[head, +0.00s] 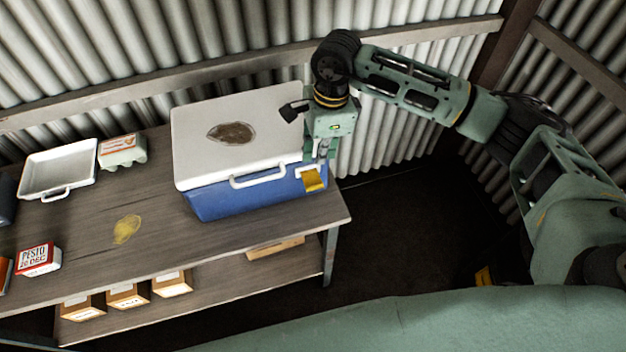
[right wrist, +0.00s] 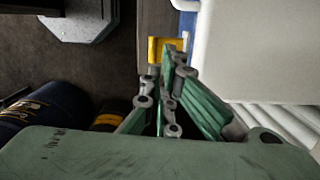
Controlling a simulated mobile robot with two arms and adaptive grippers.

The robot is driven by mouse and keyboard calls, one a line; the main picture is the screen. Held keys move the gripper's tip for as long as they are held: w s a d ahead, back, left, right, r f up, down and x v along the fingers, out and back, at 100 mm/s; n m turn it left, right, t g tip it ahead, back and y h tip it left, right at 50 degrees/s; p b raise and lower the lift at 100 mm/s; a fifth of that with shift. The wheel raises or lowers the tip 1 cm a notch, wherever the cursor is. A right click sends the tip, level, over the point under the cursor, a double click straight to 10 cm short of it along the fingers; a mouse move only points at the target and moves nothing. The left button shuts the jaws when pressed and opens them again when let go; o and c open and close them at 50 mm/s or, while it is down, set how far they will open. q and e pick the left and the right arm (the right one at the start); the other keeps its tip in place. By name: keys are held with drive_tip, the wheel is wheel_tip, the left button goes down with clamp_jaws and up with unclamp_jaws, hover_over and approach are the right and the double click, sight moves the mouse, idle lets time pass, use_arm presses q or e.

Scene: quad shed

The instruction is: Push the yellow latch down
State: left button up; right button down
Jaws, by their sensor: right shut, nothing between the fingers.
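The yellow latch (head: 313,179) is on the front right of a blue cool box (head: 240,197) with a white lid (head: 205,165). The lid lies down on the box. In the right wrist view the yellow latch (right wrist: 157,47) shows just beyond my fingertips. My right gripper (head: 322,158) points down over the box's right end, right above the latch. Its fingers are shut with nothing between them. In the right wrist view the gripper (right wrist: 170,60) partly overlaps the latch; I cannot tell whether they touch. My left gripper is not in view.
The box stands at the right end of a wooden workbench (head: 90,240). A white tray (head: 60,172), an egg carton (head: 122,150) and a pesto box (head: 38,259) are to its left. Small cartons (head: 128,295) sit on the lower shelf. A corrugated wall is close behind.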

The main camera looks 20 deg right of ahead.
drive_tip(key=shift+a+f+b, duration=0.2)
drive_tip(key=shift+f+b, duration=0.5)
drive_tip(key=shift+f, duration=1.05)
drive_tip(key=shift+a+f+b, duration=0.15)
drive_tip(key=shift+f+b, duration=0.5)
drive_tip(key=shift+f, duration=1.1)
wheel_tip(320, 180, down, 3)
drive_tip(key=b, duration=0.3)
drive_tip(key=shift+r, duration=0.15)
drive_tip(key=d, duration=0.1)
drive_tip(key=d+r, duration=0.1)
drive_tip(key=d, duration=0.1)
drive_tip(key=shift+r, duration=0.1)
approach(316, 181)
drive_tip(key=d+r, duration=0.3)
drive_tip(key=r, duration=0.1)
drive_tip(key=shift+s+d, duration=0.1)
drive_tip(key=shift+d, duration=0.1)
